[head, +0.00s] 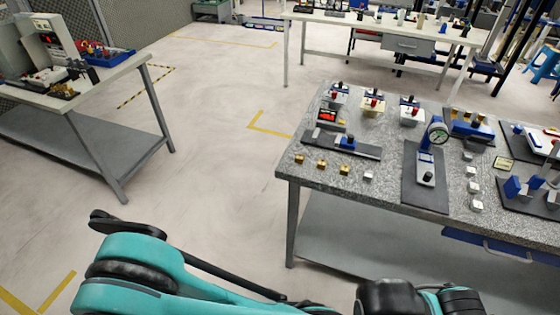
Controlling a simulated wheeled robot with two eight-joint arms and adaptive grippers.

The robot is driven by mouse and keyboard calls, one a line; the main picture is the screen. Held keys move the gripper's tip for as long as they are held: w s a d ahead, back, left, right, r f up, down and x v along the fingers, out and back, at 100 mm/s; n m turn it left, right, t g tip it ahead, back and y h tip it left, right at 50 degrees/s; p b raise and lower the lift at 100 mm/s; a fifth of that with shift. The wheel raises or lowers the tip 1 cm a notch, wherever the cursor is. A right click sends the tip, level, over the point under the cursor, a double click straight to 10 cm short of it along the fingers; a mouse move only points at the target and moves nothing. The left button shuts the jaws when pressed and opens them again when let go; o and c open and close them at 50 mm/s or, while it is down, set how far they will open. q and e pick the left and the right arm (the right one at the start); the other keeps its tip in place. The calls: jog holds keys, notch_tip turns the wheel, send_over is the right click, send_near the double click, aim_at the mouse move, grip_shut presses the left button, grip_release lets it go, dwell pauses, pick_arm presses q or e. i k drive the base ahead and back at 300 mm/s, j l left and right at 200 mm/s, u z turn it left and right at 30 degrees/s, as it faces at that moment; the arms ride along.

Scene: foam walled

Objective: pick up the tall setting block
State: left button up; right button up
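Several small blocks stand on the speckled grey table (385,184) at the right. A row of brass-coloured blocks (345,169) lies along its front left edge, with a silver block (368,175) at the row's right end. A column of silver blocks (474,187) stands right of the dial gauge stand (425,162). I cannot tell which of these, if any, is the tall setting block. Teal and black parts of my arms fill the bottom of the head view, well short of the blocks. I cannot make out either gripper's fingers.
The table also holds a dark plate with a blue slide (347,142), a red-display box (327,117) and blue fixtures (512,187). A bench (110,80) with tools stands at the left, another (330,18) at the back. The floor between the benches is clear.

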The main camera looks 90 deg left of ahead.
aim_at(369, 175)
jog(key=u, duration=2.8)
